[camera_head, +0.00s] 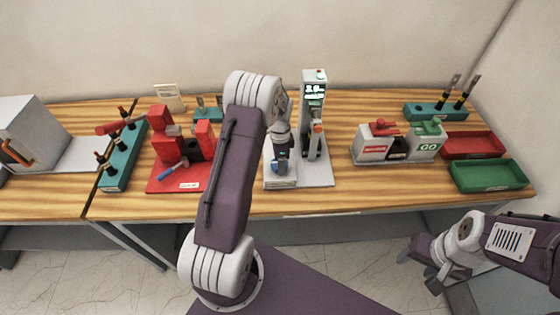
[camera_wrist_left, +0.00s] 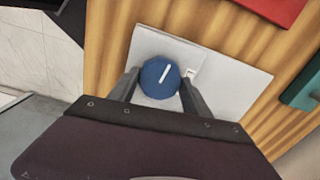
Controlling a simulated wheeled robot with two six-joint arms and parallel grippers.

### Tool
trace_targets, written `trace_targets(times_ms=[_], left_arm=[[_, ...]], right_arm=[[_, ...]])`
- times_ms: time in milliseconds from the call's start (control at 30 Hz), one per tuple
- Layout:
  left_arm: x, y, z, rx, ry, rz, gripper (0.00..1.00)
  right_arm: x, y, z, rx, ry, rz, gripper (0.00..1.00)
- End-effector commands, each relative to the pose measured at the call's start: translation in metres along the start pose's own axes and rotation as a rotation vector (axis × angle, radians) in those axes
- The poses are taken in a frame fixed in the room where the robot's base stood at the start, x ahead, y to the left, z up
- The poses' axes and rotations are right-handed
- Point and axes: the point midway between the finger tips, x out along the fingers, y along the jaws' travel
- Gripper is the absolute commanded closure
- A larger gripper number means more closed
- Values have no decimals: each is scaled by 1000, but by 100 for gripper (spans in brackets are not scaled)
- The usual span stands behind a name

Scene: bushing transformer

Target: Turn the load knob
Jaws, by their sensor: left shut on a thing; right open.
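The load knob (camera_wrist_left: 159,78) is round and blue with a white pointer line, seen in the left wrist view. The line tilts slightly to the right of straight up. The knob sits on a light grey base plate (camera_wrist_left: 230,75). My left gripper (camera_wrist_left: 160,82) is shut on the knob, one finger on each side. In the head view my left arm covers much of the area, and the left gripper (camera_head: 281,167) shows only in part over the grey base. The tester column (camera_head: 313,110) with a lit display stands on that base. My right gripper (camera_head: 432,268) is open and empty, off the table's front edge.
A red vise-like fixture (camera_head: 170,145) and a teal tool rack (camera_head: 124,155) stand left. A grey box with red and green parts (camera_head: 398,147), a red tray (camera_head: 473,145) and a green tray (camera_head: 488,176) stand right. Bare wood lies in front of the grey box.

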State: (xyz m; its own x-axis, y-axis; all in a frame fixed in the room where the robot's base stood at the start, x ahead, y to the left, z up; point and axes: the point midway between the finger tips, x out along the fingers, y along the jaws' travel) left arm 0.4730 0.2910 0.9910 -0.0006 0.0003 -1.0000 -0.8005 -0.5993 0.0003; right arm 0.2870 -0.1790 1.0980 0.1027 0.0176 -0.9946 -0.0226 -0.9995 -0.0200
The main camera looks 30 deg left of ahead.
Motion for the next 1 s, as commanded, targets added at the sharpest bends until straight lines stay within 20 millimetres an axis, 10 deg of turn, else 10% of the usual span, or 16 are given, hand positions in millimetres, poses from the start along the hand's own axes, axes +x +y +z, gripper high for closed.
trace_targets(times_ms=[1000], left_arm=[[-1,0,1,-929,-1,-1,84]], right_arm=[[3,0,0,0,0,0,47]])
